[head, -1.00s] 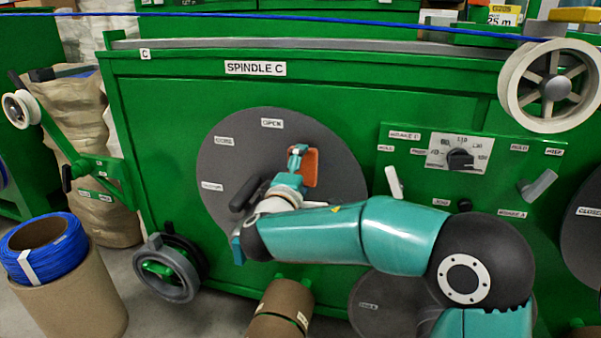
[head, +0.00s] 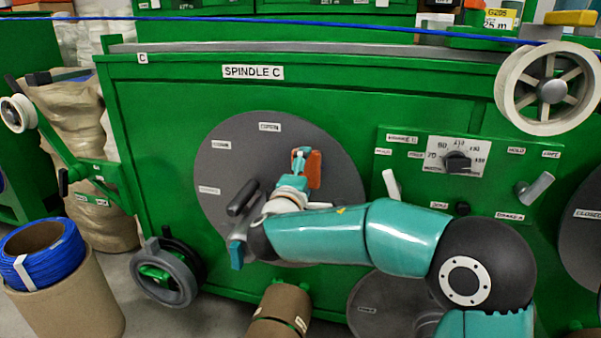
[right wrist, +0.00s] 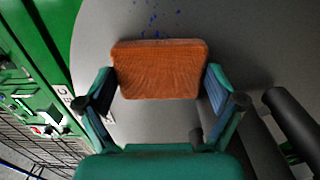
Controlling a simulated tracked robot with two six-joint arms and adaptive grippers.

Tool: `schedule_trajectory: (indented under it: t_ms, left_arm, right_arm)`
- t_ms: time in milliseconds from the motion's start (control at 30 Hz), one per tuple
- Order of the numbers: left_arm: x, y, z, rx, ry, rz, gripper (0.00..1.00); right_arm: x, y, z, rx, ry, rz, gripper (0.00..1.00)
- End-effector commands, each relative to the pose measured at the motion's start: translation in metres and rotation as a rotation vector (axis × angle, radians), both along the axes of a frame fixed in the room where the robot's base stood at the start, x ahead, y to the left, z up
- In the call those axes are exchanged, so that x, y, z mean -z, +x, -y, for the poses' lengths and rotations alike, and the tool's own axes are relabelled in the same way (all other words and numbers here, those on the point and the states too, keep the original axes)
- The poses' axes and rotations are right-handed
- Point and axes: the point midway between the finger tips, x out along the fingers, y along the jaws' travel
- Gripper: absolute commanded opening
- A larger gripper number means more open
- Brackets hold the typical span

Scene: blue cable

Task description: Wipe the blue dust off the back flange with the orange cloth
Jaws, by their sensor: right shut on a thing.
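My right gripper (head: 300,168) is shut on the orange cloth (head: 314,170), in front of the large grey disc of the back flange (head: 225,165) under the SPINDLE C label. In the right wrist view the cloth (right wrist: 160,70) is a flat orange pad between the two fingertips. Blue dust (right wrist: 155,20) shows as small scattered specks on the grey flange face (right wrist: 240,35), just beyond the cloth's upper edge. Whether the cloth touches the face is not clear. The dust is too small to make out in the head view. My left gripper is not in view.
A dark handle (head: 243,197) stands out from the flange, left of my gripper. A control panel with a knob (head: 457,162) and levers is to the right. A brown cardboard roll (head: 282,308) lies below. A blue cable (head: 300,19) runs across the top.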

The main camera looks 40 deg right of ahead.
Motion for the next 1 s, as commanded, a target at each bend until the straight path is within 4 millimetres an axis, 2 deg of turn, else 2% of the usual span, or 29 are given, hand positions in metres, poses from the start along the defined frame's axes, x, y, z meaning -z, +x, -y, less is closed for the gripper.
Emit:
schedule_trajectory:
  t_ms: [233,567,1000]
  left_arm:
    - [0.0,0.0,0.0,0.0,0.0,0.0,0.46]
    - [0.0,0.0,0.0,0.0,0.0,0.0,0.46]
    - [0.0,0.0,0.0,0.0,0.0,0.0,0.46]
  right_arm:
    - [0.0,-0.018,0.014,0.001,0.001,0.001,0.65]
    - [-0.001,-0.027,0.021,0.0,0.0,0.004,0.65]
    - [-0.002,-0.052,0.043,0.0,-0.001,0.003,0.65]
